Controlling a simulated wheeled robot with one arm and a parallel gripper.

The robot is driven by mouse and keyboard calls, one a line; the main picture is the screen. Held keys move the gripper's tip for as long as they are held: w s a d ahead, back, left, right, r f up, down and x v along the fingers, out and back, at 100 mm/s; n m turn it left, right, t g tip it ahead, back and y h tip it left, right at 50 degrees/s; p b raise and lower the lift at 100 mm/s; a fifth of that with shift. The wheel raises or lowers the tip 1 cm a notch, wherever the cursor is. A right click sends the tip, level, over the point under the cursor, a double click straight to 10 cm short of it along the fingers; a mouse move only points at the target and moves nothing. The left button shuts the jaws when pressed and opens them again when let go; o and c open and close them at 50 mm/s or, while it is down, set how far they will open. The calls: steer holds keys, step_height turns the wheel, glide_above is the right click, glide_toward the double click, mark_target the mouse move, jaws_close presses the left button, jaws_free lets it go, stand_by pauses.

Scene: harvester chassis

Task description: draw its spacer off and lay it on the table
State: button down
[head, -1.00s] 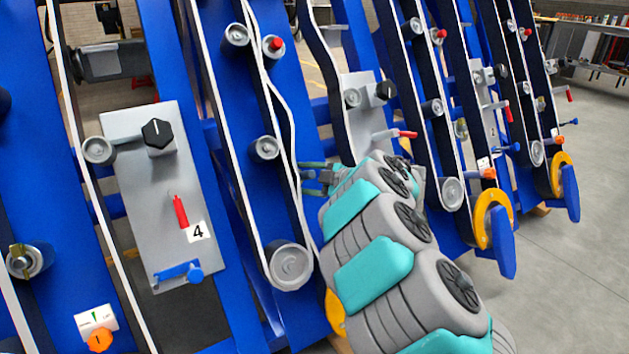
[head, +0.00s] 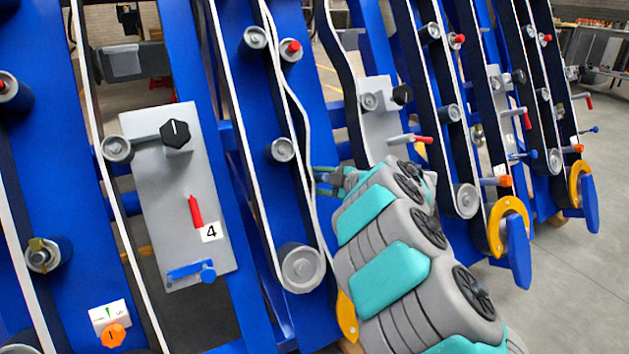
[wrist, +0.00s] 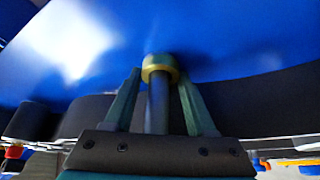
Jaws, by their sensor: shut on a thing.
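My gripper (wrist: 160,85) has one finger on each side of a brass-coloured ring (wrist: 158,66), which looks like the spacer. The jaws are closed on the ring near their tips. The ring sits around a dark grey pin (wrist: 157,105) that runs between the fingers, against the blue panel (wrist: 230,35). In the head view my gripper (head: 328,181) is small, beside a white-edged belt on the blue chassis. The ring and pin cannot be made out there.
A grey plate (head: 160,225) marked 4 with a black knob (head: 175,133) is to the left. A roller (head: 301,267) is just below my gripper. A grey table (head: 610,48) is far back at right, beyond open floor.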

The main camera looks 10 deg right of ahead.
mark_target(324, 178)
steer(key=shift+s+d+r+p, duration=0.6)
steer(key=shift+s+r, duration=0.25)
steer(key=shift+s, duration=0.65)
steer(key=shift+s+d+r+p, duration=0.4)
steer(key=shift+s+r+p, duration=0.4)
steer(key=shift+s, duration=0.75)
steer(key=shift+s+d+r+p, duration=0.55)
steer(key=shift+s+r, duration=0.35)
steer(key=shift+s, duration=0.6)
steer(key=shift+s+d+r+p, duration=0.15)
steer(key=shift+s+r+p, duration=0.2)
steer(key=shift+s, duration=0.2)
steer(key=shift+s+d+r+p, duration=0.1)
steer(key=shift+s+r+p, duration=0.1)
steer(key=shift+s+r, duration=0.3)
